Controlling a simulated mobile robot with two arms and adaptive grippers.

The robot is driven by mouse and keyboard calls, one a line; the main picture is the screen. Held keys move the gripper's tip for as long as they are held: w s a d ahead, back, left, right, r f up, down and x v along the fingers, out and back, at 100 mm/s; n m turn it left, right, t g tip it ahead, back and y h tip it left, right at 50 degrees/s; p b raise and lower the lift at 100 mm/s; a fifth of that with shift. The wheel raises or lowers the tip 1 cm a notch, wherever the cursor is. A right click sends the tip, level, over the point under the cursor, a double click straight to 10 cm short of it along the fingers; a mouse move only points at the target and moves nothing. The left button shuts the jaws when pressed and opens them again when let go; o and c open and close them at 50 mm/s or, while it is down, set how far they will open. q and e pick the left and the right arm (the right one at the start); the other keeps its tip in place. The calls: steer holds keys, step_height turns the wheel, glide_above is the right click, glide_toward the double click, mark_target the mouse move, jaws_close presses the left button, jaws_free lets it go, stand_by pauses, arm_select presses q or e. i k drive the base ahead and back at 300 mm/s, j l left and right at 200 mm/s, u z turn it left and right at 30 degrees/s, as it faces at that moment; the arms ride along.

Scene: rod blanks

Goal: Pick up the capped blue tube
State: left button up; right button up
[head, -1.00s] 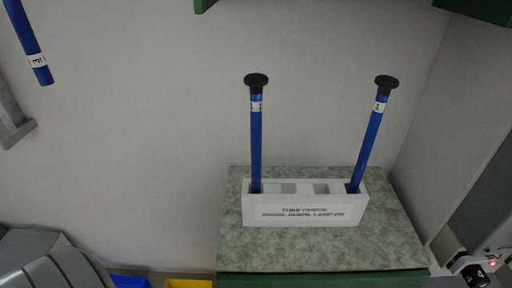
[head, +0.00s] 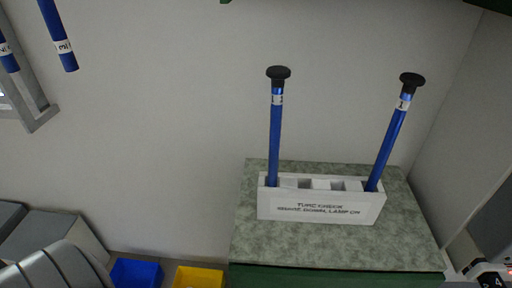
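Two blue tubes with black caps stand in a white rack. The left capped tube (head: 275,135) is nearly upright in the rack's left end. The right capped tube (head: 390,145) leans to the right from the right end. Each has a white label below its cap. Neither gripper can be made out in view.
The rack stands on a green speckled worktop (head: 290,245) against a pale wall. A blue bin (head: 136,273) and a yellow bin (head: 200,277) are at the bottom left. A white and black device with a red light (head: 490,272) is at the lower right corner.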

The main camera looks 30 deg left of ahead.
mark_target(277, 75)
steer(key=l+u, duration=0.35)
steer(key=u, duration=0.15)
steer(key=l+u, duration=0.75)
steer(key=u, duration=0.2)
